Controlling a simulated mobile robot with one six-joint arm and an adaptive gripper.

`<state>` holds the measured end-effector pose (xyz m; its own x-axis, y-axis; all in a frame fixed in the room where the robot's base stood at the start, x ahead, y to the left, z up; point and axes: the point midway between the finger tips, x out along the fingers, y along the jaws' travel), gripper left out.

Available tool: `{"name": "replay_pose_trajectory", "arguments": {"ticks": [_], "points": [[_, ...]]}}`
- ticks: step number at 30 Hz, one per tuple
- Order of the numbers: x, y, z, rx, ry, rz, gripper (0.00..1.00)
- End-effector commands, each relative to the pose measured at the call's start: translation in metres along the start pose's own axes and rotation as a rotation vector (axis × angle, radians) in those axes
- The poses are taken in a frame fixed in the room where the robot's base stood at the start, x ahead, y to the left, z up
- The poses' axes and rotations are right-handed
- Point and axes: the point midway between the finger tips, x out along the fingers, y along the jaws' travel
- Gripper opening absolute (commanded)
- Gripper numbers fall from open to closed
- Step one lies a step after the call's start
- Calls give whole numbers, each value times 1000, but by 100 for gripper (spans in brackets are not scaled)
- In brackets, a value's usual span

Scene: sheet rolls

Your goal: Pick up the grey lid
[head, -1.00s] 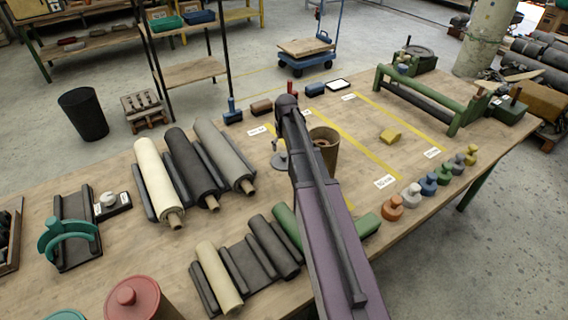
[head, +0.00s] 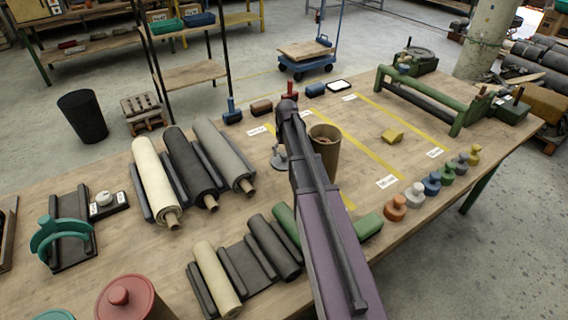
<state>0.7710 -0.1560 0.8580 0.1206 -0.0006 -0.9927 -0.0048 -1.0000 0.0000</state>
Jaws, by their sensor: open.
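A small grey disc with a raised stem, which looks like the grey lid (head: 279,163), lies on the workbench (head: 230,140) just left of my arm. Its right side is partly hidden by the arm. My purple and dark arm crosses the middle of the head view from the bottom edge up to a dark joint.
An open brown canister (head: 327,160) stands right of the arm. Rolls (head: 158,180) lie to the left, with more in front. Several small knobbed pieces (head: 395,208) line the right edge. A red lidded canister (head: 120,298) stands front left.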

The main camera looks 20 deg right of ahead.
Motion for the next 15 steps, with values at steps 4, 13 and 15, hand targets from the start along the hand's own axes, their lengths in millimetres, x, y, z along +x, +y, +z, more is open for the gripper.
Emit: {"name": "replay_pose_trajectory", "arguments": {"ticks": [4, 13, 15], "points": [[16, 0, 0, 0, 0, 0, 84], [24, 0, 0, 0, 0, 0, 84], [24, 0, 0, 0, 0, 0, 84]]}}
